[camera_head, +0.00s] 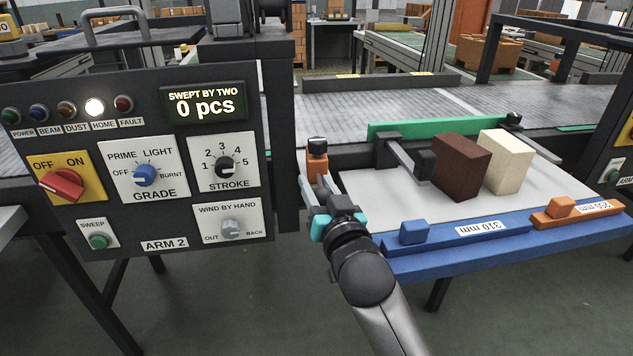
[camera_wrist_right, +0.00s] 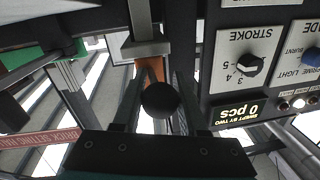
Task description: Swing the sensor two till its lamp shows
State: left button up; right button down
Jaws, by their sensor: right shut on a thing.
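The orange sensor (camera_head: 317,166) with a black top stands on the side of the conveyor, right of the control panel. My right gripper (camera_head: 319,196), with teal parts, reaches up to it from below and is shut on it. In the right wrist view a dark round knob (camera_wrist_right: 160,98) and a bit of orange (camera_wrist_right: 149,68) show between the fingers. The sensor's own lamp cannot be made out. On the panel (camera_head: 90,180), marked ARM 2, the HOME lamp (camera_head: 95,107) is lit white; the BEAM lamp (camera_head: 38,112) looks dark blue and unlit. My left gripper is not in view.
A dark brown brick (camera_head: 459,166) and a cream brick (camera_head: 506,160) stand on the grey plate beside a black pusher (camera_head: 425,162). A blue rail (camera_head: 480,233) marked 310 mm runs along the front. The display (camera_head: 204,104) reads 0 pcs. The red switch (camera_head: 62,184) sits at left.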

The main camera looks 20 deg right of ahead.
jog(key=shift+c, duration=2.3)
grip_release()
jog(key=shift+s+a, duration=0.1)
jog(key=shift+s, duration=0.3)
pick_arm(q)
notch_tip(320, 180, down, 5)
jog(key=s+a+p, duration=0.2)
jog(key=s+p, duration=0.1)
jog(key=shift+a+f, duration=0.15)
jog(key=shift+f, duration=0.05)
pick_arm(e)
jog(key=s+a, duration=0.1)
jog(key=s, duration=1.3)
jog(key=shift+a, duration=0.4)
jog(key=shift+s, duration=0.1)
